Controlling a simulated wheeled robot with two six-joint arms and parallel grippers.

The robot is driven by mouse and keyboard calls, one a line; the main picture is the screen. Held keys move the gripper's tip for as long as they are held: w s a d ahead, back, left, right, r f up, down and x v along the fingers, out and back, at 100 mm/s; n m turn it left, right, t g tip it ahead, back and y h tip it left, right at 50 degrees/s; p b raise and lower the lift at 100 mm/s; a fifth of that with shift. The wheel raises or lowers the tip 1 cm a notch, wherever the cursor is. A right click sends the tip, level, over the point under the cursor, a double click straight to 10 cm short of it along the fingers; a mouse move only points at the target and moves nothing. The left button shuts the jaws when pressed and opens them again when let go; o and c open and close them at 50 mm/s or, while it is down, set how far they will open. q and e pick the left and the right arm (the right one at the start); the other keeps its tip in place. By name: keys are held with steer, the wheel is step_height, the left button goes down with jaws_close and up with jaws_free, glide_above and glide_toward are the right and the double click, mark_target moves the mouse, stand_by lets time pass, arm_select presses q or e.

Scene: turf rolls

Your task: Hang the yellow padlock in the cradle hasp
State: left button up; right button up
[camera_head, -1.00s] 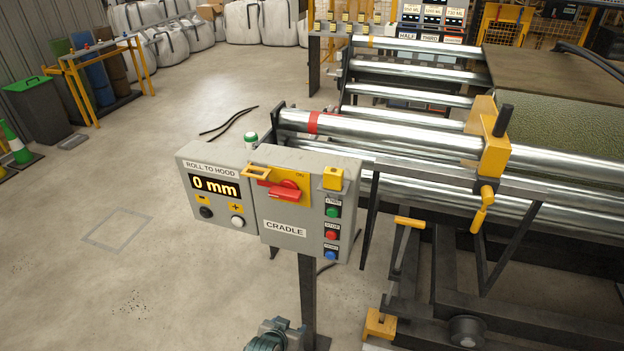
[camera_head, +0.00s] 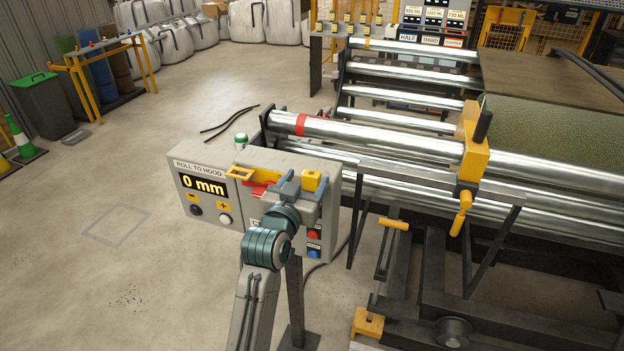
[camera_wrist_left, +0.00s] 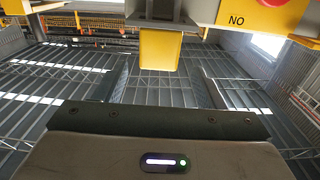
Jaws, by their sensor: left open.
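The yellow block that looks like the padlock (camera_head: 312,181) sits at the upper right of the grey cradle control box (camera_head: 325,215). It also shows as a yellow block (camera_wrist_left: 160,48) at the top centre of the left wrist view; no shackle is clear. A yellow bracket that looks like the hasp (camera_head: 240,172) stands out at the box's upper left, beside the red switch handle (camera_head: 256,188). My left gripper (camera_head: 303,186) is open in front of the box, close to the yellow block and apparently not holding it. It covers part of the switch and the CRADLE label. My right gripper is not in view.
Steel rollers (camera_head: 390,140) and a yellow clamp (camera_head: 474,160) stand right of the box. A grey display box (camera_head: 200,170) reading 0 mm adjoins it at left. Small yellow blocks (camera_head: 345,29) line a rack behind. The floor at left is mostly clear.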

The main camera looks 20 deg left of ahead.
mark_target(313, 171)
arm_select(q)
steer(key=shift+w+r+p, duration=0.1)
steer(key=shift+w+p, duration=0.3)
steer(key=shift+w, duration=0.2)
steer(key=w+p, duration=0.2)
steer(key=w, duration=0.1)
steer(key=shift+w+d, duration=0.2)
steer(key=shift+w+f, duration=0.25)
steer(key=shift+w, duration=0.25)
steer(key=shift+s, duration=0.1)
steer(key=c, duration=1.1)
